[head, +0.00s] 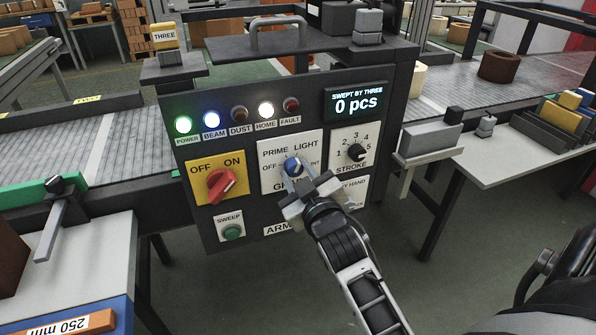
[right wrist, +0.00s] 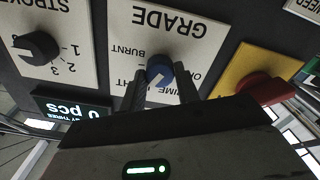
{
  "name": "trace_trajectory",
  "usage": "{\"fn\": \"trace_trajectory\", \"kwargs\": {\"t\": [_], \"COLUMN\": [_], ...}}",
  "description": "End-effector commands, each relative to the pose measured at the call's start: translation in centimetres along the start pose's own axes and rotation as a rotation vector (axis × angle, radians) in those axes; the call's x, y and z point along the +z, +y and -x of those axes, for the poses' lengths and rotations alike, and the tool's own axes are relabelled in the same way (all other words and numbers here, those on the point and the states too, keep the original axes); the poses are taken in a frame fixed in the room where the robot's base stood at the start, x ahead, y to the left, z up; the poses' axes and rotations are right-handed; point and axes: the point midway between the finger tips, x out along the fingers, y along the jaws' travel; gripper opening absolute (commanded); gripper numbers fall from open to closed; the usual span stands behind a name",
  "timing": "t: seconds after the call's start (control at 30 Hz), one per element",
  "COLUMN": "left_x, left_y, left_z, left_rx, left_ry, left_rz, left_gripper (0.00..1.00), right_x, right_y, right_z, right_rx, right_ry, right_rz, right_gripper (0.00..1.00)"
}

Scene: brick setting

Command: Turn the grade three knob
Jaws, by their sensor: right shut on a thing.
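The grade knob (head: 293,167) is a round blue knob with a white pointer mark, on a white plate labelled PRIME, LIGHT, OFF and BURNT on the dark control panel (head: 192,120). My right gripper (head: 300,182) reaches it from the front and hides part of the GRADE lettering. In the right wrist view the knob (right wrist: 160,70) sits between the two fingers of my right gripper (right wrist: 161,88), which are shut on it. There the white mark slants down-left, roughly toward the partly hidden LIGHT label. My left gripper is not in view.
A red OFF/ON switch (head: 221,184) is left of the knob, and a black STROKE knob (head: 356,152) right. A green SWEEP button (head: 232,231) is below. POWER, BEAM and HOME lamps are lit. The display (head: 356,103) reads "SWEPT BY THREE 0 pcs". A THREE block (head: 164,37) stands above.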

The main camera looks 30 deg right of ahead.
Motion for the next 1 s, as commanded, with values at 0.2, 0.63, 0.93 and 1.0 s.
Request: {"fn": "trace_trajectory", "kwargs": {"t": [0.2, 0.63, 0.93, 1.0], "left_x": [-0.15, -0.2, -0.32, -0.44], "left_y": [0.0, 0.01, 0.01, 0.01], "left_z": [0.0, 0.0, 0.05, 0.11], "left_rx": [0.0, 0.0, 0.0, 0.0], "left_ry": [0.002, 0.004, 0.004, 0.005], "left_rz": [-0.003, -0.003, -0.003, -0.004], "left_gripper": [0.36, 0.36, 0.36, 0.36], "right_x": [0.11, 0.09, -0.02, -0.1], "right_y": [-0.04, -0.04, -0.09, -0.22], "right_z": [0.03, 0.02, 0.1, 0.25], "right_rx": [-0.001, -0.001, -0.002, -0.003], "right_ry": [-0.002, -0.002, -0.001, 0.0], "right_rz": [-0.014, -0.012, -0.012, -0.012], "right_gripper": [0.09, 0.53, 0.53, 0.53]}}
